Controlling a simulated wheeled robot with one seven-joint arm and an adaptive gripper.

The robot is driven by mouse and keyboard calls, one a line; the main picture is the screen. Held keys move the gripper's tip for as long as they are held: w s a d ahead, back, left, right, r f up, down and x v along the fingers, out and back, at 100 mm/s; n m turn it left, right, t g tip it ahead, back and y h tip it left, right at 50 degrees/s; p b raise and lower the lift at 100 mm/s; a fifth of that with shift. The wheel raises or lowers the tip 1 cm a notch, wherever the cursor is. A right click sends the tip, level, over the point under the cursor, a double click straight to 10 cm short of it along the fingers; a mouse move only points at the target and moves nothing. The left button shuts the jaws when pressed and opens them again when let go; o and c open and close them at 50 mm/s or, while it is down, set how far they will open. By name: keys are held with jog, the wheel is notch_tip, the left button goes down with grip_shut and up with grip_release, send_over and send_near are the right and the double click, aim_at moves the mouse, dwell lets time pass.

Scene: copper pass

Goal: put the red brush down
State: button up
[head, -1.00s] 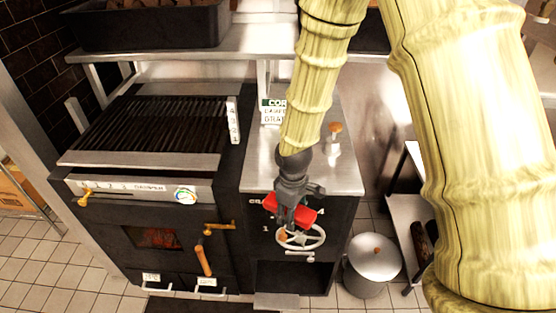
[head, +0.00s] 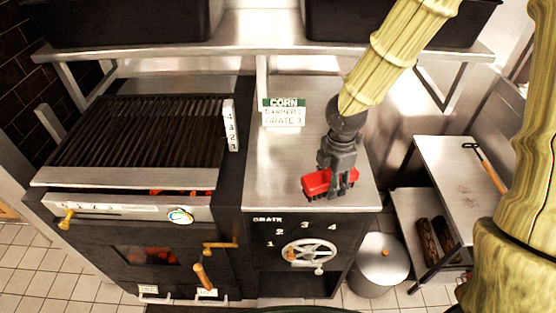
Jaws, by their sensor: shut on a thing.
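The red brush (head: 317,184) is in my gripper (head: 331,190), over the front part of the steel counter (head: 272,175) to the right of the grill. The dark fingers close around its middle, and red shows on both sides of them. The brush looks roughly level. I cannot tell whether its underside touches the steel or hangs just above it. The fingers hide its middle.
The grill (head: 140,132) is left of the counter. A corn sign (head: 283,112) stands at the counter's back. Below are a grate handwheel (head: 309,253) and a lidded pot (head: 378,262). A side table (head: 450,165) at right holds a wooden-handled tool (head: 490,172).

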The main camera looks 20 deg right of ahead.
jog(key=shift+w+a+r, duration=0.15)
jog(key=shift+w, duration=0.15)
jog(key=p, duration=0.5)
send_over(285, 171)
jog(key=shift+f, duration=0.65)
jog(key=shift+w+f+p, duration=0.2)
jog(key=shift+f+p, duration=0.9)
jog(key=shift+f, duration=0.45)
jog(key=shift+s+f, duration=0.1)
jog(key=shift+f, duration=0.2)
jog(key=shift+f, duration=0.2)
jog(key=shift+s+f, duration=0.1)
jog(key=shift+f, duration=0.05)
